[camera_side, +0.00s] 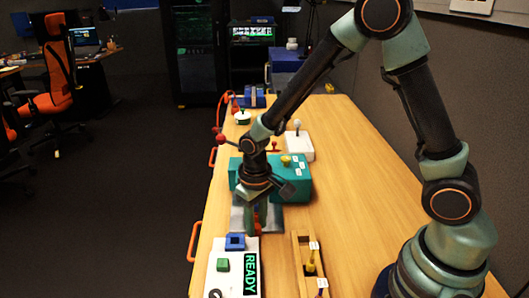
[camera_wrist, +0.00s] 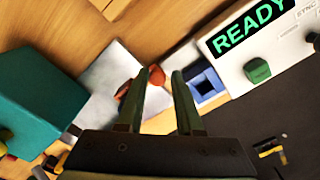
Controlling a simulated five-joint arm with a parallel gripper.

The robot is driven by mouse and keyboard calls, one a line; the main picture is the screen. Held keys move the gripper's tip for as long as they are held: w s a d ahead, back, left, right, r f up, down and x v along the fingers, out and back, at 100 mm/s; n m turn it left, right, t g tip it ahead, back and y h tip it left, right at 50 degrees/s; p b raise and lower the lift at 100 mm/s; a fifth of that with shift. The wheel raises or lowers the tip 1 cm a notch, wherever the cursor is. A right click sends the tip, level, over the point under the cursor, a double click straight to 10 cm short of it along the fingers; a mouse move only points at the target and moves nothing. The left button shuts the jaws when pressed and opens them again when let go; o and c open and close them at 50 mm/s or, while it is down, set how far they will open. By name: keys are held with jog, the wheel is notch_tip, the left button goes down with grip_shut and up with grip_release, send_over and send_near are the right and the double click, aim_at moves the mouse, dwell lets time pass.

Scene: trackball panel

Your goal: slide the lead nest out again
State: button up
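My gripper (camera_wrist: 161,76) is open, with a clear gap between its two dark green fingers. In the side view it points down (camera_side: 255,228) just in front of the teal box. A pale grey plate (camera_wrist: 100,82) lies on the table beside the teal box (camera_wrist: 35,100); it also shows in the side view (camera_side: 236,222). I take this plate for the lead nest but cannot be sure.
A white panel (camera_side: 222,282) has a READY display (camera_side: 250,274), a green button (camera_side: 223,265) and a blue square socket (camera_side: 235,242). A wooden tray (camera_side: 297,258) with yellow parts stands to its right. A white joystick box (camera_side: 299,147) is farther back. The table's right side is clear.

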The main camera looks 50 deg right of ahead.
jog(key=shift+o, duration=1.2)
jog(key=shift+a, duration=0.1)
jog(key=shift+w, duration=0.1)
